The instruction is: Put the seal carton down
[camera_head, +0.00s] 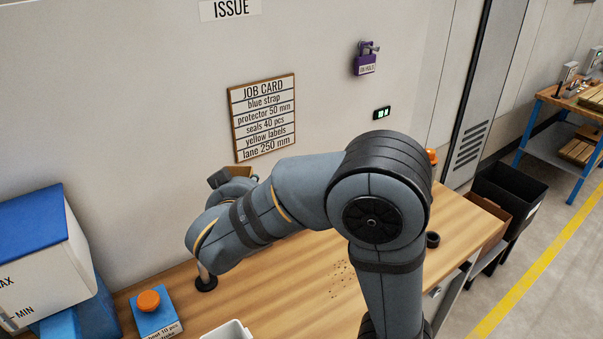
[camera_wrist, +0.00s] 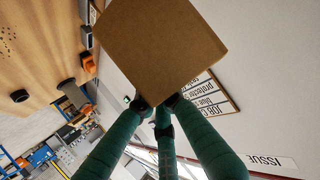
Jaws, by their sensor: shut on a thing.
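The seal carton (camera_wrist: 160,45) is a plain brown cardboard box. It fills the upper middle of the wrist view. The green fingers of my gripper (camera_wrist: 157,103) are shut on its near edge. In the head view a small brown part of the carton (camera_head: 221,178) shows behind my wrist, in front of the wall below the job card. My arm hides the rest of it and my fingers there. The carton appears raised above the wooden bench (camera_head: 300,289); its exact height cannot be told.
A blue-lidded white bin (camera_head: 38,245) stands at the left. An orange-topped dispenser (camera_head: 150,303), a pale tray (camera_head: 229,331) and a black ring (camera_head: 433,240) are on the bench. Dark crates (camera_head: 508,193) stand beyond its right end.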

